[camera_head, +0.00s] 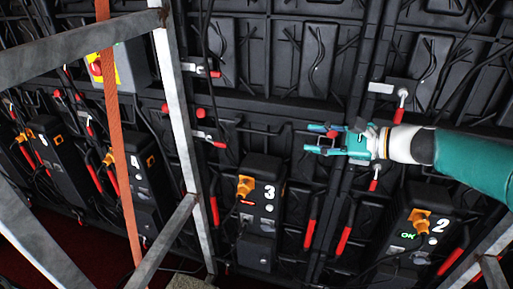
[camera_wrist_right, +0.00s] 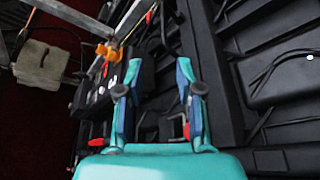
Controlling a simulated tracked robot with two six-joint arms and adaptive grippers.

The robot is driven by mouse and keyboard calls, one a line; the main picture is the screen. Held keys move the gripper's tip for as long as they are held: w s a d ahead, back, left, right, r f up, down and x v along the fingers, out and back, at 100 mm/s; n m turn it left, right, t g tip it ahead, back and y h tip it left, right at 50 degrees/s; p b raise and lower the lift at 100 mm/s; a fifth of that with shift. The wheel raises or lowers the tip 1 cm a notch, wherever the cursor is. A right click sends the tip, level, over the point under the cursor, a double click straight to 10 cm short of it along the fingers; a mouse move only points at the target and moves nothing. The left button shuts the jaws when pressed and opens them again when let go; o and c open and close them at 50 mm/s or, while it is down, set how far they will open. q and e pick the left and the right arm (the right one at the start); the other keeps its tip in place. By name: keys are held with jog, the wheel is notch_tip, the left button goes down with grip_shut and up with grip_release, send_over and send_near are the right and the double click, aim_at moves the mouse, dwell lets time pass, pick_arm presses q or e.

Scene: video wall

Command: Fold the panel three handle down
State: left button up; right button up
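The black box marked 3 (camera_head: 262,215) is on the lower middle of the wall, with an orange plug on its front. Red handles flank it: one (camera_head: 214,210) to its left and one (camera_head: 310,234) to its right. I cannot tell which handle belongs to panel three. My right gripper (camera_head: 308,139) comes in from the right, above and right of the box. Its fingers are apart. In the wrist view the open gripper (camera_wrist_right: 158,78) has nothing clearly held between its fingers. A red piece (camera_wrist_right: 187,130) shows beside the right finger. My left gripper is not in view.
The box marked 2 (camera_head: 425,222) is at the lower right; the box marked 4 (camera_head: 140,180) is left. Grey metal frame bars (camera_head: 180,130) and an orange strap (camera_head: 118,130) stand in front of the wall at left. Black cables hang across the panels.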

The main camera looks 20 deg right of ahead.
jog(key=x, duration=0.8)
jog(key=p+x, duration=0.1)
jog(key=x, duration=0.7)
jog(key=shift+w+a+r, duration=0.15)
jog(key=shift+w+a, duration=0.05)
jog(key=shift+a, duration=0.1)
